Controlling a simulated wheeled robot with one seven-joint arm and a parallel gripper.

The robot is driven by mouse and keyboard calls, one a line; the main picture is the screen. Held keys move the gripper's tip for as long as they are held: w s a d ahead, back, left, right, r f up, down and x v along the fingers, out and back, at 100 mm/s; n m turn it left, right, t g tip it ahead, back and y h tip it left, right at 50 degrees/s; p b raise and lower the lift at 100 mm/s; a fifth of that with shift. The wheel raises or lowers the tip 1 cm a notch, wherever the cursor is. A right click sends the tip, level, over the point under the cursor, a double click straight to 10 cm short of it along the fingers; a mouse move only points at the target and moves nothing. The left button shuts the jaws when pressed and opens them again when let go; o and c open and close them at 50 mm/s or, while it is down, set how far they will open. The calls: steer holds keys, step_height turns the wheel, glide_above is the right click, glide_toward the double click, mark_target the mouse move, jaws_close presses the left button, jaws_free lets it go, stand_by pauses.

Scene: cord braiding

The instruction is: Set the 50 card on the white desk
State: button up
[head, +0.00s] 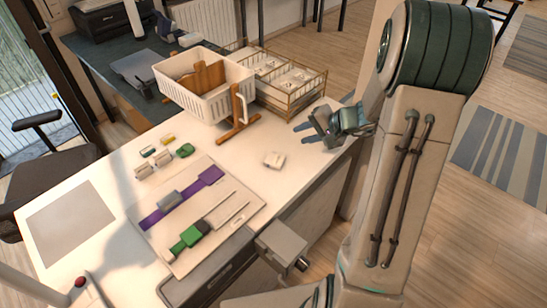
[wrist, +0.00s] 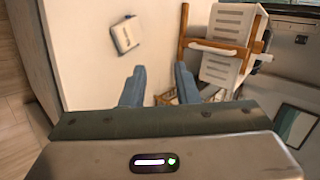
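The white desk (head: 95,195) runs across the middle of the head view, and its pale top (wrist: 85,65) fills much of the wrist view. A small whitish flat-sided piece (head: 274,160) lies alone on it; it also shows in the wrist view (wrist: 125,35). I cannot read a 50 on it or on anything else, so I cannot tell which thing is the 50 card. My gripper (head: 298,134) is over the desk's right end, right of that piece. In the wrist view its two blue fingers (wrist: 160,80) are apart with nothing held between them.
A white basket (head: 205,90) and a wooden stand (head: 238,115) are at the back. A wire rack (head: 290,82) stands behind. A board (head: 190,215) with purple and green strap pieces lies in front. Small blocks (head: 160,160) sit at left. A grey mat (head: 70,222) is at front left.

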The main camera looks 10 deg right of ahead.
steer(key=shift+s+d+r, duration=0.15)
steer(key=shift+r, duration=0.55)
steer(key=s+a+r+n+g, duration=0.3)
steer(key=s+a+r, duration=0.1)
steer(key=s+a, duration=0.25)
steer(key=s+r+n+h, duration=0.2)
steer(key=s+h, duration=0.1)
steer(key=s, duration=0.5)
steer(key=s+r+n+h, duration=0.3)
steer(key=s+h, duration=0.1)
steer(key=s, duration=0.5)
steer(key=shift+s+a+r+g+h, duration=0.2)
steer(key=shift+g+h, duration=0.1)
